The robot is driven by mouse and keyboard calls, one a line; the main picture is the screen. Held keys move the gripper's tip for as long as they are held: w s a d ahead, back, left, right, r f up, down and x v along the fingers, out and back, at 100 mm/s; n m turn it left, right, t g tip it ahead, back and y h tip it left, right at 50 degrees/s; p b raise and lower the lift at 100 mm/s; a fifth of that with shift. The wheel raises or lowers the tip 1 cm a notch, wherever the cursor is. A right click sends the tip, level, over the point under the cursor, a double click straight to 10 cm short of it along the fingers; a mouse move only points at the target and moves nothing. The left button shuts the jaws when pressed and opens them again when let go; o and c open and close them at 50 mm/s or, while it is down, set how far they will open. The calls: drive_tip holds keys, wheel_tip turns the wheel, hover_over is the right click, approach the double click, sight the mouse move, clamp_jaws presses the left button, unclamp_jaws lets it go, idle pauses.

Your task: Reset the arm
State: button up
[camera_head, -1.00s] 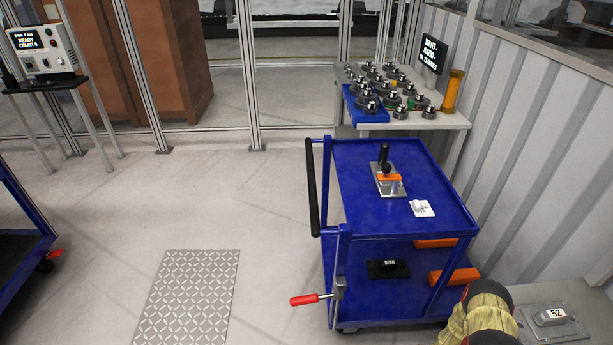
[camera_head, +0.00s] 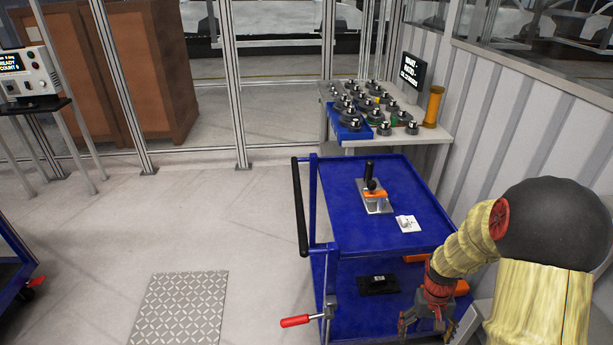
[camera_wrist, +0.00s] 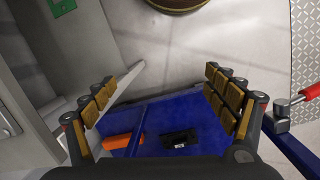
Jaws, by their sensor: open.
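My gripper (camera_head: 428,322) hangs at the lower right in the head view, at the front right corner of the blue cart (camera_head: 345,222). In the wrist view my gripper (camera_wrist: 170,105) is open, its two padded fingers spread apart with nothing between them. Beyond the fingers the wrist view shows the cart's blue lower shelf (camera_wrist: 200,117), with an orange block (camera_wrist: 122,141) and a black labelled part (camera_wrist: 180,139). The black part also lies on the lower shelf in the head view (camera_head: 378,285).
The cart's top holds a plate with a black-handled clamp (camera_head: 371,190) and a white card (camera_head: 407,224). A red-handled lever (camera_head: 296,321) sticks out from the cart's left. Behind stands a table (camera_head: 437,135) with several round parts. The corrugated wall (camera_head: 500,130) is close on the right.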

drive_tip(key=s+a+r+n+t, duration=0.1)
drive_tip(key=s+a+r, duration=0.3)
drive_tip(key=r, duration=0.7)
drive_tip(key=s+a+r+n+t+p, duration=0.1)
drive_tip(key=s+a+r+t, duration=0.2)
drive_tip(key=a+r, duration=0.4)
drive_tip(key=s+a+r+t, duration=0.3)
drive_tip(key=s+a+r, duration=0.3)
drive_tip(key=r, duration=0.9)
drive_tip(key=shift+r+n, duration=0.35)
drive_tip(key=shift+n, duration=0.05)
